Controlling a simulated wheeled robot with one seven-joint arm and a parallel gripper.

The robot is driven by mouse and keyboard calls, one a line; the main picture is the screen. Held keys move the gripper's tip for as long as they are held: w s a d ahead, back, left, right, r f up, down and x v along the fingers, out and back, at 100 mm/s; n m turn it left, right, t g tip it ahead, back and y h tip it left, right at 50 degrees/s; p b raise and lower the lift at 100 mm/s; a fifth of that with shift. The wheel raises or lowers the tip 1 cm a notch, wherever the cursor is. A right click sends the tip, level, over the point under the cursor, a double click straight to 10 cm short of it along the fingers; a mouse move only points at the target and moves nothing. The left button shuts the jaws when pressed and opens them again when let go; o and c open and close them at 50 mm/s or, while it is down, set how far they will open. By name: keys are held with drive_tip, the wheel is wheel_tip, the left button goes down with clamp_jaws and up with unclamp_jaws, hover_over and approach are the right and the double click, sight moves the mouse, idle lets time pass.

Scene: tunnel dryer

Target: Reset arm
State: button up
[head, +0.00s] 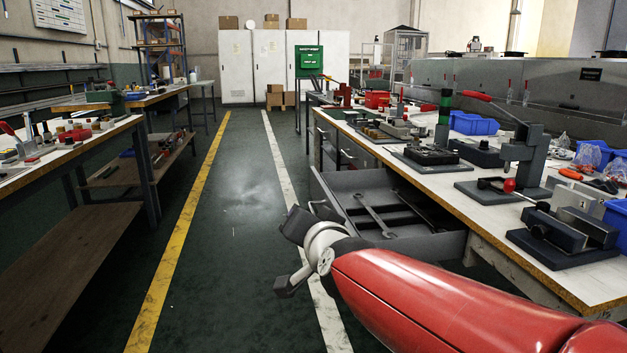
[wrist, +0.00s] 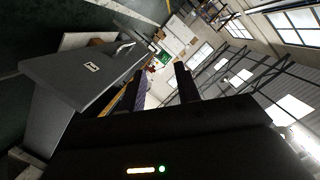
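My red arm reaches in from the lower right of the head view. My gripper (head: 298,225) is at its end, over the aisle beside an open grey drawer (head: 445,248). The wrist view shows the two dark fingers of my gripper (wrist: 160,82) apart, with nothing between them. The grey drawer front also fills the left of the wrist view (wrist: 85,72). A wrench (head: 375,215) lies in the drawer. Part of the drawer is hidden behind my arm in the head view. I cannot tell the exact gap between gripper and drawer.
The right workbench (head: 500,220) carries a toggle press (head: 518,160), fixtures and blue bins (head: 472,124). A left workbench (head: 60,160) holds tools and parts. The aisle between yellow and white floor lines is clear. White cabinets (head: 270,65) stand at the back.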

drive_tip(key=s+d+f+n+g+h+p, duration=0.1)
drive_tip(key=s+d+f+g, duration=0.3)
drive_tip(key=s+d, duration=0.4)
drive_tip(key=s+d+f+n+g+h+p, duration=0.2)
drive_tip(key=s+d+f+g, duration=0.3)
drive_tip(key=s, duration=1)
drive_tip(key=d+f+n+h, duration=0.1)
drive_tip(key=d+f, duration=0.1)
drive_tip(key=d, duration=0.1)
drive_tip(key=shift+s+d+f+h, duration=0.3)
drive_tip(key=shift+s+d, duration=0.05)
drive_tip(key=shift+s, duration=0.05)
drive_tip(key=shift+r+p, duration=0.1)
drive_tip(key=shift+p, duration=0.2)
